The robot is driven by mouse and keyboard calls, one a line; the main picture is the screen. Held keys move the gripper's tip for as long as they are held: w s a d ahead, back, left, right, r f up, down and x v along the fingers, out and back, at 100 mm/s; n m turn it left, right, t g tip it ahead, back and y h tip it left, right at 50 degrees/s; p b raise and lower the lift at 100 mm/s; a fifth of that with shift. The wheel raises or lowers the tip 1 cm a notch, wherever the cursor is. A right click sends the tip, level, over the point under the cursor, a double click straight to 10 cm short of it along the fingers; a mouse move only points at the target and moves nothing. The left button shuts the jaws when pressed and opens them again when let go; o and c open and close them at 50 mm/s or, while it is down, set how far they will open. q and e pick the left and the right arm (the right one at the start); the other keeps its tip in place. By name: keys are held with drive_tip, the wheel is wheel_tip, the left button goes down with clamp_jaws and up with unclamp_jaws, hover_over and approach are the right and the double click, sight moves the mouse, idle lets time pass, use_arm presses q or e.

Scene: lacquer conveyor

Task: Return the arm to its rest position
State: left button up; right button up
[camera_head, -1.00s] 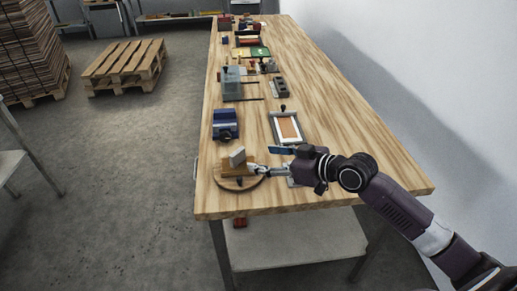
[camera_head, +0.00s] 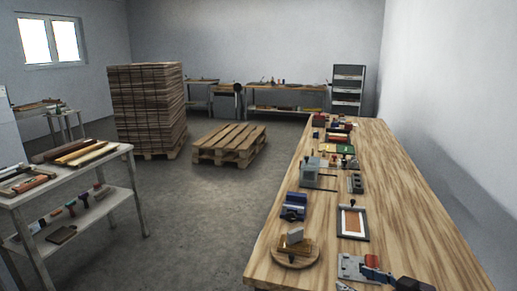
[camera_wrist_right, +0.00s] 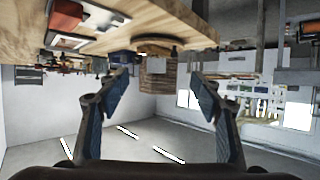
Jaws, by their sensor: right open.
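My right gripper (camera_wrist_right: 162,77) is open and empty in the right wrist view, its two dark fingers wide apart. In the head view most of the right arm is out of sight. A dark part at the bottom edge, right of the metal plate, is too cropped to tell for sure. The round wooden board (camera_head: 312,254) with wooden pieces and a grey block (camera_head: 296,235) on it rests on the near left of the workbench (camera_head: 420,240). My left gripper is not in view.
On the bench are a blue device (camera_head: 294,207), a framed panel (camera_head: 353,223), a metal plate (camera_head: 352,267) and several tools farther back. A wall runs along the right. A side table (camera_head: 112,150), a wooden pallet (camera_head: 229,143) and stacked boards (camera_head: 145,105) stand left. Floor between is clear.

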drive_tip(key=s+a+f+m+g+h, duration=0.1)
drive_tip(key=s+a+f+g+h, duration=0.35)
drive_tip(key=s+f, duration=1.3)
drive_tip(key=s+f+m+g+h, duration=0.1)
drive_tip(key=s+m+g+h, duration=0.2)
drive_tip(key=s, duration=1)
wheel_tip(320, 180, down, 25)
drive_tip(key=g+y, duration=0.1)
drive_tip(key=g, duration=0.1)
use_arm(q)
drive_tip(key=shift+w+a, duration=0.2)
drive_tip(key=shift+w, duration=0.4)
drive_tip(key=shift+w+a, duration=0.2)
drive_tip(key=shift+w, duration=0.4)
use_arm(e)
drive_tip(key=s+d+f+g, duration=0.1)
drive_tip(key=s+d+f, duration=0.2)
drive_tip(key=s+f, duration=1.4)
drive_tip(key=shift+s+f+n, duration=0.25)
drive_tip(key=shift+s+n, duration=0.05)
drive_tip(key=shift+s, duration=0.6)
